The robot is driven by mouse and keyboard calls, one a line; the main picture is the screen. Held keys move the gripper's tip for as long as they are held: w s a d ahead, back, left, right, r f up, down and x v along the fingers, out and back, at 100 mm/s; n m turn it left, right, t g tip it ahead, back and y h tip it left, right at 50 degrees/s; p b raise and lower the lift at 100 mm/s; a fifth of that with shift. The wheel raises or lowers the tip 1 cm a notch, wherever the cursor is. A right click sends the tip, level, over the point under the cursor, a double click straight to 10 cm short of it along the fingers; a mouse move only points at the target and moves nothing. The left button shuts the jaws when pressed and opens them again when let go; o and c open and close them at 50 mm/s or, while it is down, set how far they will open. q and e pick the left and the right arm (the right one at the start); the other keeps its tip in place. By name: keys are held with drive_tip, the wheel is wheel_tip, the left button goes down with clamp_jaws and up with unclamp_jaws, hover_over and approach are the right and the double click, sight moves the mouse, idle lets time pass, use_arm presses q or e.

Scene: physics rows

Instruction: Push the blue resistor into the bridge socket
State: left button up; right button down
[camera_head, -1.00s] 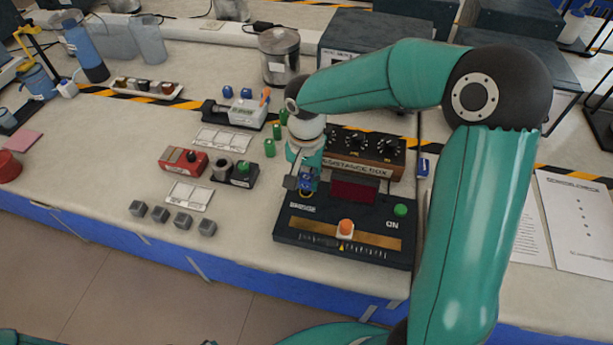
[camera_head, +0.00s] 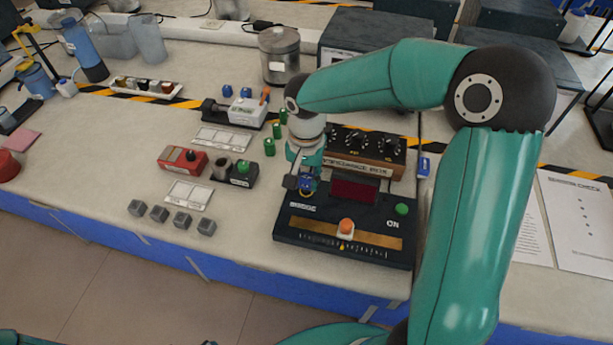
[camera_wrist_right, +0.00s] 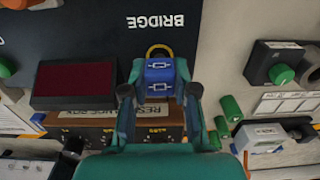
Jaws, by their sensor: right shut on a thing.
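The blue resistor (camera_wrist_right: 159,78) is held between the fingertips of my right gripper (camera_wrist_right: 159,92); in the head view the resistor (camera_head: 306,184) shows just below the gripper (camera_head: 304,178). It is over the upper left of the black bridge unit (camera_head: 292,228), beside the dark red display (camera_head: 354,191). A yellow ring (camera_wrist_right: 159,49) shows at the resistor's edge in the right wrist view. The socket itself is mostly covered by the resistor, and I cannot tell how deep the resistor sits. My left gripper is not in view.
The resistance box (camera_head: 364,165) stands just behind the bridge. Green cylinders (camera_head: 269,147) and a red module (camera_head: 184,160) lie to the left. Several grey cubes (camera_head: 182,219) sit near the front edge. Another blue piece (camera_head: 424,166) lies right of the resistance box.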

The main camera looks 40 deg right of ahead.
drive_tip(key=shift+f+b, duration=1.1)
idle(1.1)
drive_tip(key=c, duration=0.8)
unclamp_jaws()
drive_tip(key=o, duration=0.4)
drive_tip(key=shift+r, duration=0.15)
drive_tip(key=shift+r+p, duration=2.4)
drive_tip(key=shift+r, duration=0.75)
